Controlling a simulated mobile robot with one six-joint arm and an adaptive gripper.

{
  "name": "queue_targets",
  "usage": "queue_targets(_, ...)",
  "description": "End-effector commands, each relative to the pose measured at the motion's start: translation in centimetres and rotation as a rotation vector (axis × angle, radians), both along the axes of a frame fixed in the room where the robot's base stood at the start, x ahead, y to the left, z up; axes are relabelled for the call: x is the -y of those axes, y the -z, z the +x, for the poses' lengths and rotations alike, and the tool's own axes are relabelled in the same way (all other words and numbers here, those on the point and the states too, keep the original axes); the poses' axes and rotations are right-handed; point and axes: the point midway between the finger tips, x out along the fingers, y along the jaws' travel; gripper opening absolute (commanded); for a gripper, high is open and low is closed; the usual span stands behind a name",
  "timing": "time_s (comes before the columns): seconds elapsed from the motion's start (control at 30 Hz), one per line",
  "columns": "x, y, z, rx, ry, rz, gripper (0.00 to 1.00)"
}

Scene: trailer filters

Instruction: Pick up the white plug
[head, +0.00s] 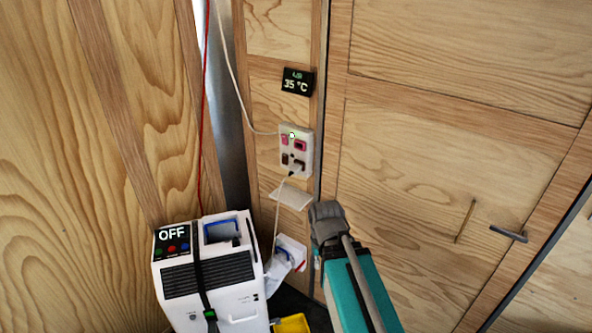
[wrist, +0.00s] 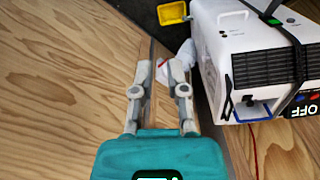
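A white socket panel (head: 308,150) with red switches is fixed to the wooden wall in the head view. A small white round piece (head: 292,135) on its upper part, by the end of a white cable, may be the white plug; it is too small to be sure. Another pale cable runs down from the panel's lower part. My gripper (head: 325,213) is below and to the right of the panel, apart from it. In the wrist view, my gripper (wrist: 160,68) has its two fingers spread with nothing held between them. The panel does not show there.
A white appliance (head: 240,300) with an "OFF" display stands at the lower left; it also shows in the wrist view (wrist: 218,45). A small white shelf (head: 290,195) is below the panel. A yellow container (head: 291,324) is on the floor. A temperature display (head: 298,81) hangs above.

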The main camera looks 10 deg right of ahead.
Motion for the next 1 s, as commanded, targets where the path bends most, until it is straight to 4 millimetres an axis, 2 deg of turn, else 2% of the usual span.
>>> queue_targets(0.03, 0.0, -0.2, 0.6, 0.005, 0.008, -0.007, 0.37)
queue_targets(0.17, -0.1, -1.0, 2.8, 0.028, 0.059, -0.046, 0.61)
queue_targets(0.33, -0.3, -2.8, 8.0, 0.104, 0.185, -0.136, 0.91)
queue_targets(0.57, -1.9, -6.5, 17.3, 0.29, 0.404, -0.262, 0.91)
queue_targets(0.8, -5.1, -11.1, 26.6, 0.533, 0.602, -0.322, 0.91)
queue_targets(0.9, -6.5, -12.6, 29.5, 0.621, 0.66, -0.321, 0.91)
queue_targets(1.0, -7.7, -13.7, 31.5, 0.687, 0.701, -0.316, 0.91)
